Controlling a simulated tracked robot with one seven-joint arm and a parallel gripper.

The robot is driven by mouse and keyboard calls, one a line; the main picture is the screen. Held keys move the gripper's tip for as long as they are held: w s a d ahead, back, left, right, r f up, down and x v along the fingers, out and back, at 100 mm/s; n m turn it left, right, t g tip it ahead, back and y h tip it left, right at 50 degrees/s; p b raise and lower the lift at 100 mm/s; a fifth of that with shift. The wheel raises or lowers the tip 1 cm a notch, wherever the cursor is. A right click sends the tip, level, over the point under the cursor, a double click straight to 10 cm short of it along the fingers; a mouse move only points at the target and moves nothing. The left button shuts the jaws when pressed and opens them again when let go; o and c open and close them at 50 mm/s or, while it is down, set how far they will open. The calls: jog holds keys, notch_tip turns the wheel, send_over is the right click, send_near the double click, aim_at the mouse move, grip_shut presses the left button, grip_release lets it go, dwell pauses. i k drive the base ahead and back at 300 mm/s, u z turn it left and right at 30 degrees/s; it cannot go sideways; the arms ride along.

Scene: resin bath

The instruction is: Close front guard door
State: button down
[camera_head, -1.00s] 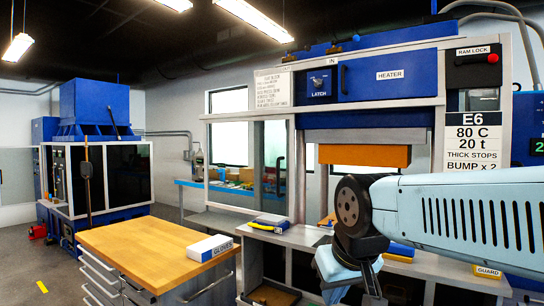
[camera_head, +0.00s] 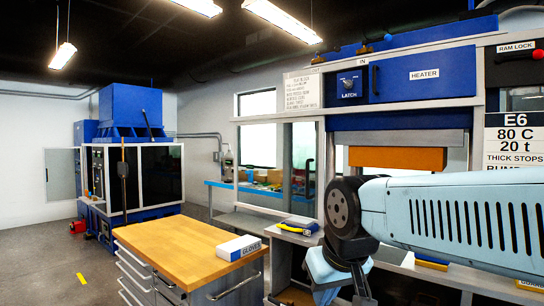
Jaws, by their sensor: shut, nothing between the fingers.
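The front guard door seems to be the framed clear panel (camera_head: 301,140) with a dark upright handle (camera_head: 308,172), standing left of the press opening. The opening shows uncovered from the front, with an orange block (camera_head: 398,158) hanging under a grey plate inside. My arm crosses the right side of the view in front of the press and bends down at its dark joint. It hides the lower part of the opening. My gripper is below the picture edge, so its fingers and any contact with the door cannot be seen.
A wood-topped drawer cart (camera_head: 190,250) with a white gloves box (camera_head: 238,247) stands in front at left. A yellow and dark tool (camera_head: 298,226) lies on the press ledge. A blue machine (camera_head: 130,150) stands behind at left.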

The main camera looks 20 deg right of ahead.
aim_at(321, 119)
jog(key=u, duration=0.1)
jog(key=i, duration=1.8)
jog(key=z, duration=0.7)
jog(key=k, duration=0.9)
jog(key=z, duration=0.15)
jog(key=i, duration=0.9)
jog(key=u, duration=0.15)
